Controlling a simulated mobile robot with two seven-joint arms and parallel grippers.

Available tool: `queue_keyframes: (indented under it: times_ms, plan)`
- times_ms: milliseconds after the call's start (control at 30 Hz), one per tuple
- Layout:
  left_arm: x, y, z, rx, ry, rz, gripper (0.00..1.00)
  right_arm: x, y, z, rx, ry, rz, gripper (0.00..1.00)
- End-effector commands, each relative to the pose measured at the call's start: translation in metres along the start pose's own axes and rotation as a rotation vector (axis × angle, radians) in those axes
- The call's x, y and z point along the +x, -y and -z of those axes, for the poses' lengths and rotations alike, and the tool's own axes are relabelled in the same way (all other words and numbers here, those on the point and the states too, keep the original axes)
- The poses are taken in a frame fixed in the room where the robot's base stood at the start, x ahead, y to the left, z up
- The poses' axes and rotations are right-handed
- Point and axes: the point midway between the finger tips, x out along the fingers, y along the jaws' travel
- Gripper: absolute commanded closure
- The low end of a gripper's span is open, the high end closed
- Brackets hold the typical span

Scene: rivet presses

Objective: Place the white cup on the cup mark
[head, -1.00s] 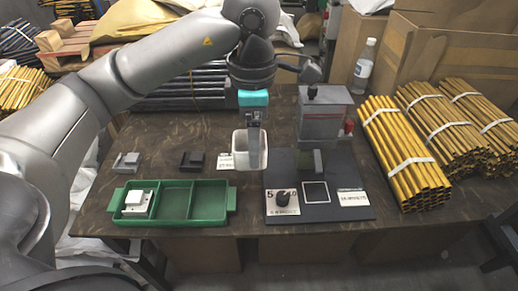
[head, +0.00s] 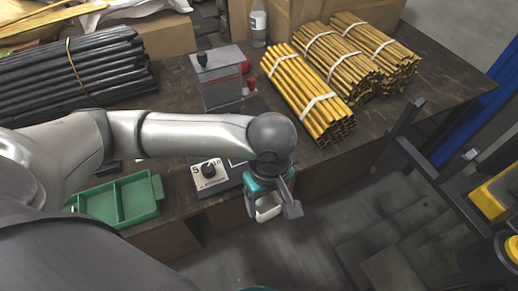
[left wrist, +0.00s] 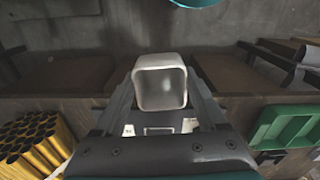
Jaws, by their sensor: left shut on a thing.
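The white cup (head: 268,212) is in my left gripper (head: 265,198), out past the table's front edge and above the floor in the head view. In the left wrist view the cup (left wrist: 161,82) sits between the fingers with its opening towards the camera. The cup mark, a white square outline on the black press base, is mostly hidden behind my left arm in the head view; a bit of its outline (head: 237,161) shows. The cup is apart from it, nearer the front. My right gripper is not in view.
The grey press (head: 220,78) stands behind my arm, with a dial plate (head: 209,176) at the base's front left. A green tray (head: 137,197) lies to the left. Bundled brass tubes (head: 308,95) fill the table's right side. Open floor (head: 300,245) lies in front.

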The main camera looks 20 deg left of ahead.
Motion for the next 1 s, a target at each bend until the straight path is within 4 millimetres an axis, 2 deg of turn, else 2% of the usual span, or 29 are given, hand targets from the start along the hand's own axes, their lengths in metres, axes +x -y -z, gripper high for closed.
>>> queue_keyframes:
  times_ms: [67, 167, 600, 700, 867, 1000]
  plan:
    - [0.005, 0.002, -0.005, 0.045, 0.003, -0.002, 0.8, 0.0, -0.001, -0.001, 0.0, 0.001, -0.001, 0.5]
    - [0.008, 0.002, 0.0, 0.069, 0.002, -0.005, 0.8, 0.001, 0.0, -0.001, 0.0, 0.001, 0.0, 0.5]
    - [0.009, -0.006, 0.108, 0.064, 0.002, -0.005, 0.8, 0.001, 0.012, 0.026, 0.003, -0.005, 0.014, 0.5]
    - [0.009, -0.007, 0.123, 0.068, 0.002, -0.006, 0.8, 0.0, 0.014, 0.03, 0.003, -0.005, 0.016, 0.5]
    - [0.008, -0.008, 0.134, 0.069, 0.003, -0.006, 0.8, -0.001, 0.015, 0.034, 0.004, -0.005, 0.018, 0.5]
    - [0.009, -0.009, 0.155, 0.065, 0.002, -0.005, 0.8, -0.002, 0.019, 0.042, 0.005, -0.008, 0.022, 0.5]
